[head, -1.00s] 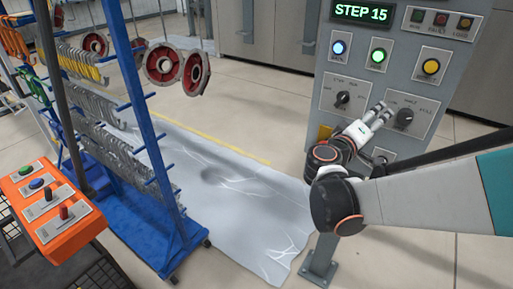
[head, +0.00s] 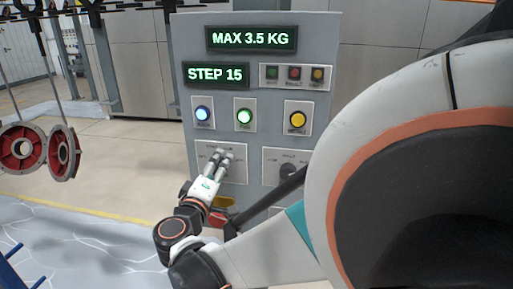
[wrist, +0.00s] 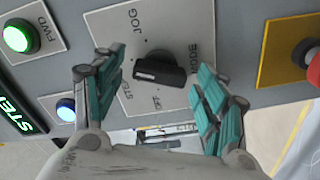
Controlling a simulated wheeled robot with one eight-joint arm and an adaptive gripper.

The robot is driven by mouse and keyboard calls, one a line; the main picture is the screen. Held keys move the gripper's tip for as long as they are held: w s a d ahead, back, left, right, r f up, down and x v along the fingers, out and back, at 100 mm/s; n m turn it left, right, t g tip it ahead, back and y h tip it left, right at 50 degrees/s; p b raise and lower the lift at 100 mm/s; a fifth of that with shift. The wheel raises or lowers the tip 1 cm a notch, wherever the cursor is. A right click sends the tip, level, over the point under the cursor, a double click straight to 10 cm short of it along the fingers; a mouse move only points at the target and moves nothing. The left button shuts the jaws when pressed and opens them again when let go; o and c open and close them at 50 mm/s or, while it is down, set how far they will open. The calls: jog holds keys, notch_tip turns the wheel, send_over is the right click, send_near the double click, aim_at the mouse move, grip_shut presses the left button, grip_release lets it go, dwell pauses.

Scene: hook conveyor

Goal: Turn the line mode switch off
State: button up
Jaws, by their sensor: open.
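The line mode switch is a black rotary knob (wrist: 160,70) on a light plate marked JOG, STEP and OFF in the wrist view. Its bar lies crosswise between my fingers; I cannot tell for certain which mark it points to. In the head view its plate (head: 236,176) is at the lower left of the grey control panel, and my fingers hide the knob. My gripper (head: 222,157) is at this plate. In the wrist view my gripper (wrist: 150,66) is open, one finger on each side of the knob, with gaps visible.
A second black knob (head: 289,171) is to the right. Above are a lit blue button (head: 203,114), a lit green button (head: 244,117) and a yellow button (head: 297,120). A red button (wrist: 313,66) on a yellow plate is near my right finger. Red wheels (head: 22,148) hang at left.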

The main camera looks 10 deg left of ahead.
jog(key=shift+w+d, duration=0.1)
jog(key=shift+d, duration=0.05)
jog(key=c, duration=1.1)
jog(key=shift+o, duration=0.3)
jog(key=shift+n, duration=0.3)
jog(key=n+b, duration=0.1)
jog(key=n, duration=1.8)
